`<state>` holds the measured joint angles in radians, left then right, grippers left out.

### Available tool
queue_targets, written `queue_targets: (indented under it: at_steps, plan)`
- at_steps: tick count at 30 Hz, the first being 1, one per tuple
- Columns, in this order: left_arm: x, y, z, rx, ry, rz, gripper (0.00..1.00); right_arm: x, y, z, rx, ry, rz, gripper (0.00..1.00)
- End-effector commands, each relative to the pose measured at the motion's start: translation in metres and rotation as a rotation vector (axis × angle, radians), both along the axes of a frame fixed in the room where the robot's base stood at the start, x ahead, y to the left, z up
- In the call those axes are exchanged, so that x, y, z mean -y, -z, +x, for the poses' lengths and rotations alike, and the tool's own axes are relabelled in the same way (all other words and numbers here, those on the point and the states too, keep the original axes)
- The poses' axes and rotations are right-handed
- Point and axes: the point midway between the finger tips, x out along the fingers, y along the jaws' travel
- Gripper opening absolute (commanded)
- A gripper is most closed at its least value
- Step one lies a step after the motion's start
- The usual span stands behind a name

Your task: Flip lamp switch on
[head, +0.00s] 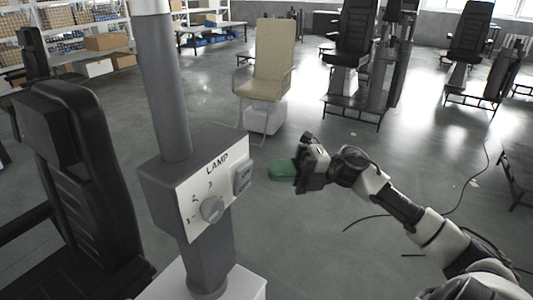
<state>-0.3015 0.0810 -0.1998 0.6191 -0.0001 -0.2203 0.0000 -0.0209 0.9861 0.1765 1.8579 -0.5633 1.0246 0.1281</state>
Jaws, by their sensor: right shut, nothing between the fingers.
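A dark grey control box labelled LAMP (217,164) sits on a grey column at centre left, its white face turned to the right. On that face are a round grey knob (212,209) with numbers around it and, to its right, a grey rectangular switch (242,177) with small lettering. I cannot tell the switch's position. My right gripper (302,172) is shut and empty, to the right of the box and apart from it. A green rounded shape (281,170) shows at its left side; I cannot tell what it is. My left gripper is not in view.
A black padded seat (85,180) stands close on the left. A beige chair (268,65) stands behind the box, with black seats on columns (355,45) further right. Shelves with boxes (105,41) are at the back left. Cables lie on the floor near my right arm.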

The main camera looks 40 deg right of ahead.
Motion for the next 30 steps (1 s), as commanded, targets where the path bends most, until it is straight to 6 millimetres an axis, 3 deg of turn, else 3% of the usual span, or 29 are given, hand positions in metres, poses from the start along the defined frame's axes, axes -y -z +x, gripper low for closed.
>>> queue_targets:
  at_steps: [9, 22, 30]
  plan:
    - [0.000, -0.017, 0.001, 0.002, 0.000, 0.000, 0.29, -0.009, -0.006, 0.027, 0.001, 0.002, 0.001, 0.00]
    - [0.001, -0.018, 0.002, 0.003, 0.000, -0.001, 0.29, -0.011, -0.006, 0.029, -0.005, 0.001, -0.003, 0.00]
    - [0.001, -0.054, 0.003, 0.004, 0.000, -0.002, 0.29, -0.012, -0.020, 0.034, -0.188, 0.000, -0.084, 0.00]
